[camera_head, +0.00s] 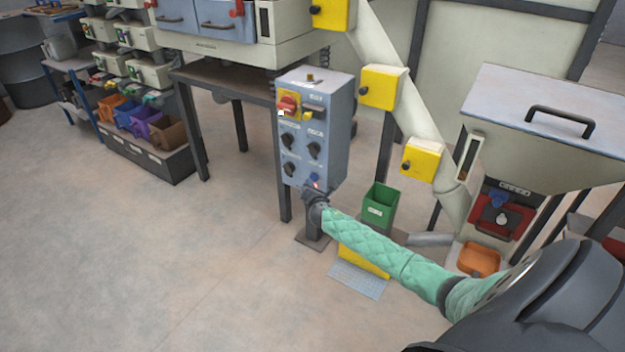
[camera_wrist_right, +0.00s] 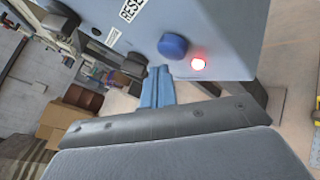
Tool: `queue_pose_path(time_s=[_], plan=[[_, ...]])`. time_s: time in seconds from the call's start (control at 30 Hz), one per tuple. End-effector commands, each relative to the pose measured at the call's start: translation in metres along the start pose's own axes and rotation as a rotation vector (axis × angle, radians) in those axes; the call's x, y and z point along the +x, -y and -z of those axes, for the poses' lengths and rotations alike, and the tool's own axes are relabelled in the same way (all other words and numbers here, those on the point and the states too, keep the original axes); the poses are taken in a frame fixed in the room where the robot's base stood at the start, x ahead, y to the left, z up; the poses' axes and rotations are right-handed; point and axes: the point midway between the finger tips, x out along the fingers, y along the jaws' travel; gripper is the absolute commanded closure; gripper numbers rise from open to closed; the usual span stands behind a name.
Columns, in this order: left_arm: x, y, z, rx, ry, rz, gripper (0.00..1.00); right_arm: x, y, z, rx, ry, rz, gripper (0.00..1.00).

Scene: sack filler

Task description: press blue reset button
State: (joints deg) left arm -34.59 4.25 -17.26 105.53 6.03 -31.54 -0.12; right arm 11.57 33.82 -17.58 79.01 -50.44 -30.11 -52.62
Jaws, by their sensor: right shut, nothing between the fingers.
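The blue reset button (camera_head: 314,177) is low on the front of the grey-blue control box (camera_head: 309,120). In the right wrist view the round blue button (camera_wrist_right: 172,46) stands out from the panel, beside a lit red lamp (camera_wrist_right: 198,63) and a partly cut-off label starting "RESE" (camera_wrist_right: 131,9). My right gripper (camera_head: 314,190) is at the lower front of the box. Its shut, empty blue fingertips (camera_wrist_right: 158,72) are very close to the button; I cannot tell whether they touch it. My left gripper is not in view.
Several dark knobs (camera_head: 288,139) and a red rotary switch (camera_head: 289,103) are on the same panel. A green bin (camera_head: 380,208) and a yellow pedal (camera_head: 364,262) are right of the box's stand. Open floor (camera_head: 150,260) lies to the left.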

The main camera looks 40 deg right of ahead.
Motion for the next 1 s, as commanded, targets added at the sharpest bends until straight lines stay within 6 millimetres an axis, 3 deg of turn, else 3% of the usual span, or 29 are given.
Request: queue_pose_path(time_s=[1.0], plan=[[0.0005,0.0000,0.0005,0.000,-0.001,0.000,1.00,0.0062,0.0044,-0.0050,0.000,0.000,0.000,1.00]])
